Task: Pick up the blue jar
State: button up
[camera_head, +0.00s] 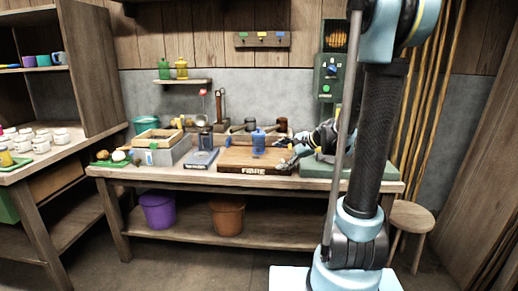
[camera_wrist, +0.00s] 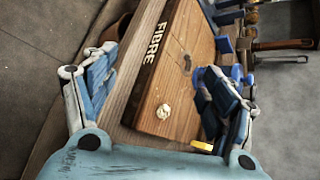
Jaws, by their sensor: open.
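The blue jar (camera_head: 258,143) stands upright on the wooden board marked FIBRE (camera_head: 237,166) in the head view. My gripper (camera_head: 288,152) is low over the bench, just right of the jar, with a small gap to it. In the wrist view my gripper (camera_wrist: 155,65) is open, its blue fingers wide apart on either side of the board (camera_wrist: 178,60), with nothing gripped. Blue shapes show near the right finger there, but I cannot tell which, if any, is the jar.
A grey scale-like block (camera_head: 200,159) and a wooden-framed box (camera_head: 161,147) stand left of the board. Dark jars and a wooden rack are behind. A green control box (camera_head: 328,78) is on the wall at right. A stool (camera_head: 410,216) stands right of the bench.

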aim_at(263, 145)
jog(key=w+m+y, duration=0.1)
jog(key=w, duration=0.2)
jog(key=w+a+m+t+y, duration=0.1)
jog(key=w+m, duration=0.1)
jog(key=w, duration=0.1)
jog(key=w+m, duration=0.2)
jog(key=w, duration=0.1)
jog(key=shift+w+a+f+t+y, duration=0.25)
jog(key=shift+a+f+t+y, duration=0.1)
jog(key=shift+t+y, duration=0.05)
jog(key=w+m, duration=0.1)
jog(key=w, duration=0.1)
jog(key=w+f+m+t+y, duration=0.1)
jog(key=w+m, duration=0.1)
jog(key=w+f+m+t+y, duration=0.1)
jog(key=w+m, duration=0.1)
jog(key=shift+w+d+f, duration=0.15)
jog(key=shift+w+f, duration=0.05)
jog(key=shift+w+d+f+m+t+y, duration=0.15)
jog(key=shift+w+f+m+t+y, duration=0.2)
jog(key=shift+w+m, duration=0.35)
jog(key=x, duration=1.2)
jog(key=shift+c, duration=0.4)
jog(key=c, duration=1.4)
